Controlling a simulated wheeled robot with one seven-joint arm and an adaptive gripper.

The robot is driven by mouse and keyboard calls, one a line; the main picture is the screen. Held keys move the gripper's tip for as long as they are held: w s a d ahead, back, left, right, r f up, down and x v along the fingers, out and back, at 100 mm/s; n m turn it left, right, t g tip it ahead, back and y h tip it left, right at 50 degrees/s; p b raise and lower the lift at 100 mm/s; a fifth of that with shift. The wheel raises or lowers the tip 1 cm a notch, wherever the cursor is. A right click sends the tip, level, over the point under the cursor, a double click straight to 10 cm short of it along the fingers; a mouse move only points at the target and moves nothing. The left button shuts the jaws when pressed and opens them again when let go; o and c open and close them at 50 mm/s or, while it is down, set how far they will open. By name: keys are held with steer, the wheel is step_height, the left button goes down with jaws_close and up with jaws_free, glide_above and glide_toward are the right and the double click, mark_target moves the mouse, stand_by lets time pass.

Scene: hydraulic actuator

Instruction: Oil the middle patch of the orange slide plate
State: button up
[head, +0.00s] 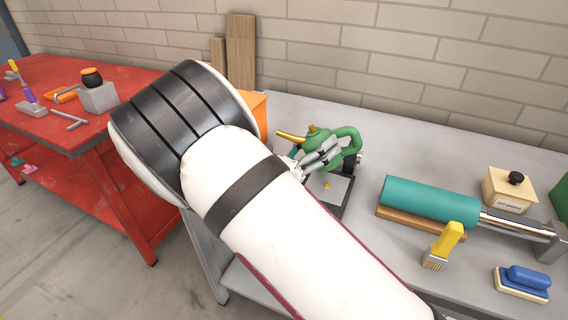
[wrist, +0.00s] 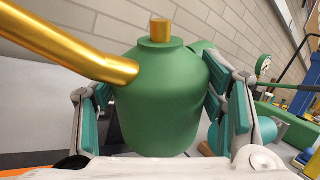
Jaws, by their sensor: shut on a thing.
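A green oil can (head: 318,140) with a gold spout and a green handle is above or on the grey bench, over the dark-edged plate area. My gripper (head: 322,157) is shut on it, with the fingers on both sides of its body. In the wrist view the can (wrist: 160,105) fills the middle between my fingers, spout to the upper left. I cannot tell whether its base touches anything. An orange surface (head: 256,110) shows behind my arm, mostly hidden; I cannot tell whether it is the slide plate. No middle patch is visible on it.
A teal cylinder (head: 430,198) with a rod lies on a wooden block on the grey bench (head: 400,150). A yellow brush (head: 444,245), a blue brush (head: 524,282) and a cream box (head: 509,190) stand near it. A red workbench (head: 60,85) is at left.

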steer(key=shift+r+n+t+p, duration=0.6)
steer(key=shift+r+n, duration=0.1)
steer(key=shift+n, duration=0.1)
stand_by(0.8)
